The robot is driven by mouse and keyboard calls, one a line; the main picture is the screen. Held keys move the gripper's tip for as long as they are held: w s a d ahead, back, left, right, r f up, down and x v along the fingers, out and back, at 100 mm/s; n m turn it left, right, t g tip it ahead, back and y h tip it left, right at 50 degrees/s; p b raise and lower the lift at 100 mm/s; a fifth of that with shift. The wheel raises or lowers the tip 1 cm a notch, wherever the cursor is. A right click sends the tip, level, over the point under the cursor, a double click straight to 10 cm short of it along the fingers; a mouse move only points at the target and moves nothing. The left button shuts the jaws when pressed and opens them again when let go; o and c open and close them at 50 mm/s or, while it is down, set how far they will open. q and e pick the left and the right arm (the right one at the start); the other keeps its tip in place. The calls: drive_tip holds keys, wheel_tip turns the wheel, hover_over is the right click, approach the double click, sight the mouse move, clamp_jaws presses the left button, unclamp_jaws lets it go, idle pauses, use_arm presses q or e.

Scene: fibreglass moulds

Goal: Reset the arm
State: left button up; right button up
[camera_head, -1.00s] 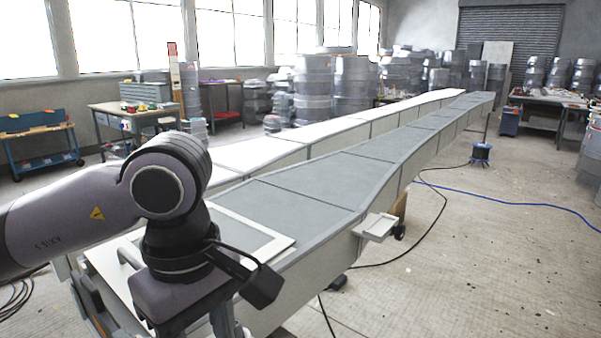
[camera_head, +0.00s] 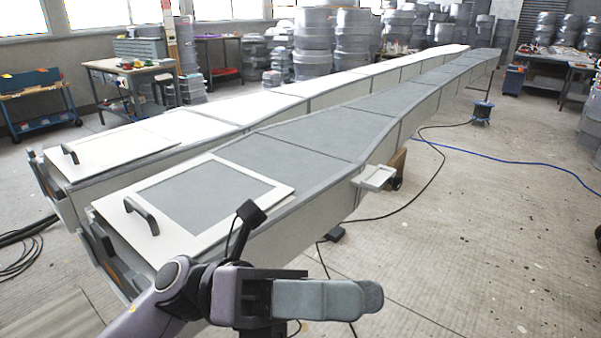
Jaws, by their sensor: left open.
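My left arm comes in from the bottom left, low in the head view. My left gripper (camera_head: 330,292) is at its end, pointing right, seen from the side and open. I see nothing held in it. It is in front of the near end of the long grey mould (camera_head: 310,140), to the right of its framed panel (camera_head: 210,197). The gap between gripper and mould is hard to judge. My right gripper is not in view.
A second long mould (camera_head: 185,128) lies alongside, with a handled panel. A small ledge (camera_head: 373,178) sticks out from the grey mould's right side. Cables, including a blue one (camera_head: 520,167), cross the floor. Open floor lies to the right.

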use_arm(q)
drive_tip(key=w+a+f+n+t+y, duration=0.3)
drive_tip(key=w+a+f+n+t, duration=0.15)
drive_tip(key=n+t, duration=0.55)
drive_tip(key=w+a+f+n+t+y, duration=0.35)
drive_tip(key=f+n+t, duration=0.35)
drive_tip(key=n, duration=0.6)
drive_tip(key=w+a+f+n+t+y, duration=0.2)
drive_tip(key=w+a+f+n+t, duration=0.25)
drive_tip(key=n+t, duration=0.55)
drive_tip(key=s+a+f+n+g+y, duration=0.3)
drive_tip(key=s+f+n, duration=0.1)
drive_tip(key=f, duration=0.4)
drive_tip(key=s+a+f+n+g+y, duration=0.2)
drive_tip(key=s+a+f+n+y, duration=0.1)
drive_tip(key=f, duration=0.6)
drive_tip(key=s+a+f+n+g+y, duration=0.3)
drive_tip(key=s+a+f+n+y, duration=0.1)
drive_tip(key=f, duration=0.5)
drive_tip(key=s+a+n, duration=0.1)
drive_tip(key=s+n, duration=0.1)
drive_tip(key=n, duration=0.1)
drive_tip(key=shift+s+g, duration=0.3)
drive_tip(key=shift+s, duration=0.1)
drive_tip(key=shift+a, duration=0.1)
drive_tip(key=shift+c, duration=0.5)
drive_tip(key=shift+a, duration=0.1)
